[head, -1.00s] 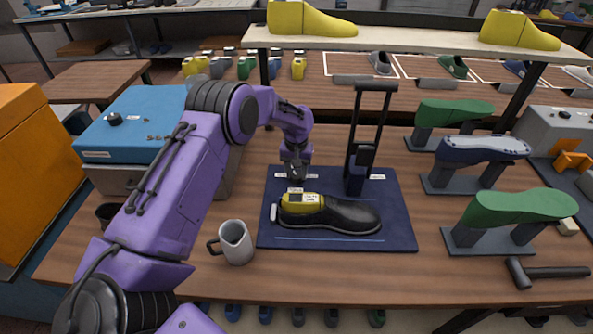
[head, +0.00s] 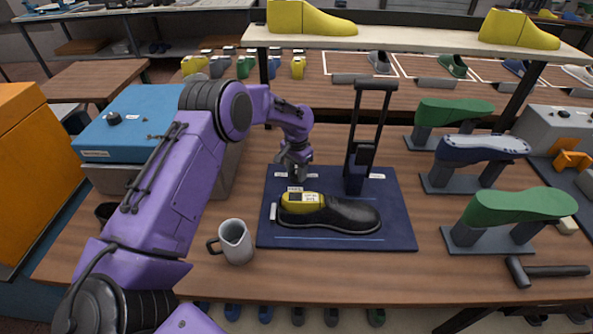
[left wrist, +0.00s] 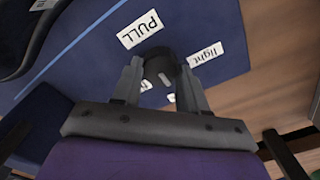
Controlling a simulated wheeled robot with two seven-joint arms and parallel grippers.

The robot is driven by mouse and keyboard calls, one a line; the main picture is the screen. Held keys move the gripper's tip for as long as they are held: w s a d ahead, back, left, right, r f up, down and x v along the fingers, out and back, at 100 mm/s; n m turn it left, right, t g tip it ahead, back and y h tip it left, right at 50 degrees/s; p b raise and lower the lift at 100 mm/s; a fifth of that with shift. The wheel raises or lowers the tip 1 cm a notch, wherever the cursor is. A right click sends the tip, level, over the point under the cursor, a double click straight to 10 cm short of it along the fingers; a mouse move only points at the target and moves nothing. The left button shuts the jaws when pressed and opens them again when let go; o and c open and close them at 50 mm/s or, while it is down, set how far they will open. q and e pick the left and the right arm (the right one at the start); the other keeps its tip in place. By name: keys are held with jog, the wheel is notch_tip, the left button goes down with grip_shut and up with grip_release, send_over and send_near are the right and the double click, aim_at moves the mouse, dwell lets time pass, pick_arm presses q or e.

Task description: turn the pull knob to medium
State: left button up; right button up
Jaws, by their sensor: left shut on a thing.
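The pull knob (left wrist: 160,62) is a small dark round knob with a pale line on its face. It stands on the blue mat between the fingers of my left gripper (left wrist: 161,74), which is shut on it. In the left wrist view a "PULL" label (left wrist: 141,29) lies above the knob and a "light" label (left wrist: 206,54) to its right. Smaller white labels below it are partly hidden by the fingers. In the head view my left gripper (head: 296,174) covers the knob at the mat's back left. My right gripper is not in view.
The blue mat (head: 400,225) carries a black shoe (head: 350,215) with a yellow last (head: 300,203) and a tall dark stand (head: 355,180). A grey mug (head: 236,243) stands left of the mat. Green and blue lasts on stands and a hammer (head: 548,271) are at right.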

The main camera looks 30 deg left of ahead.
pick_arm(q)
jog(key=shift+w, duration=0.1)
dwell(0.3)
jog(key=o, duration=1.1)
jog(key=shift+w+d, duration=0.1)
jog(key=shift+c, duration=0.2)
jog(key=shift+w+f, duration=0.15)
notch_tip(320, 180, up, 10)
jog(key=b, duration=0.2)
jog(key=shift+r, duration=0.25)
